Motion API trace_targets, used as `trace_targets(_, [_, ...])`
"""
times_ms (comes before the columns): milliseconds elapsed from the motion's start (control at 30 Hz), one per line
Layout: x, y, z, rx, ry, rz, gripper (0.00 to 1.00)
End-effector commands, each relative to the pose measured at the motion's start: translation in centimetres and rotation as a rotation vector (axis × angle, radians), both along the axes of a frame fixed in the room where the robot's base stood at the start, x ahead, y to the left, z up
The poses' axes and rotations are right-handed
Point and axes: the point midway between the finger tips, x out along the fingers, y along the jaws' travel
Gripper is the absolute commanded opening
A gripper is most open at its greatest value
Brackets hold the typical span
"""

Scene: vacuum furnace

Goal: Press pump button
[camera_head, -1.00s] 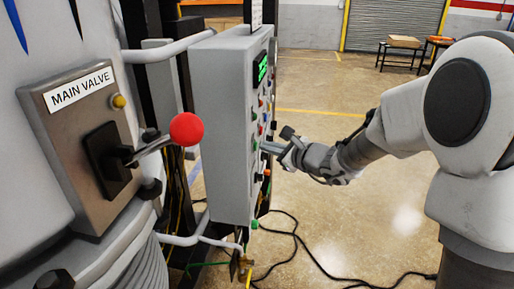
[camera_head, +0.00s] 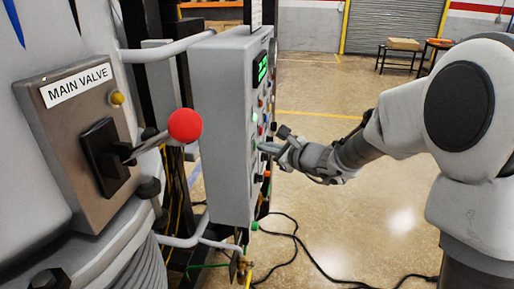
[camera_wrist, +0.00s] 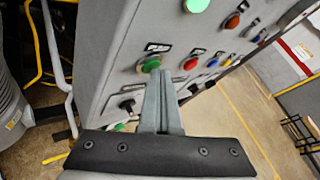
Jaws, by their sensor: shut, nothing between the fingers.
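The grey control panel (camera_head: 222,130) shows its button face edge-on in the head view. In the wrist view the panel (camera_wrist: 120,50) carries several coloured buttons with small labels too blurred to read, so I cannot tell which one is the pump button. My gripper (camera_head: 262,148) is shut and empty, pointing at the panel face. In the wrist view my gripper's fingertips (camera_wrist: 161,74) are at the lower right of a green button (camera_wrist: 151,65), overlapping its edge. Whether they touch it is unclear. A red button (camera_wrist: 190,64) lies just to their right.
The main valve box (camera_head: 85,145) with its red-knobbed lever (camera_head: 185,125) stands left of the panel. A bright green light (camera_wrist: 196,5) is higher on the panel. Black cables (camera_head: 300,245) lie on the floor.

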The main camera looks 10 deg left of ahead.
Motion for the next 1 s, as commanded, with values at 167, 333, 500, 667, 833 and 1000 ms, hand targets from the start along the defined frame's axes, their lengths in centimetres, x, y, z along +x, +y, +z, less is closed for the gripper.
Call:
trace_targets(167, [0.0,0.1,0.1,0.001,-0.001,0.003,0.0])
trace_targets(333, [0.0,-0.5,0.0,0.001,-0.001,0.001,0.0])
trace_targets(500, [-0.1,-1.4,0.0,0.001,-0.001,0.002,0.0])
trace_targets(667, [-0.1,-1.5,0.1,0.001,-0.001,0.002,0.0])
trace_targets(833, [-0.1,-1.6,0.1,0.001,0.0,0.001,0.0])
trace_targets(1000, [-0.1,-2.8,0.1,-0.001,-0.001,-0.001,0.0])
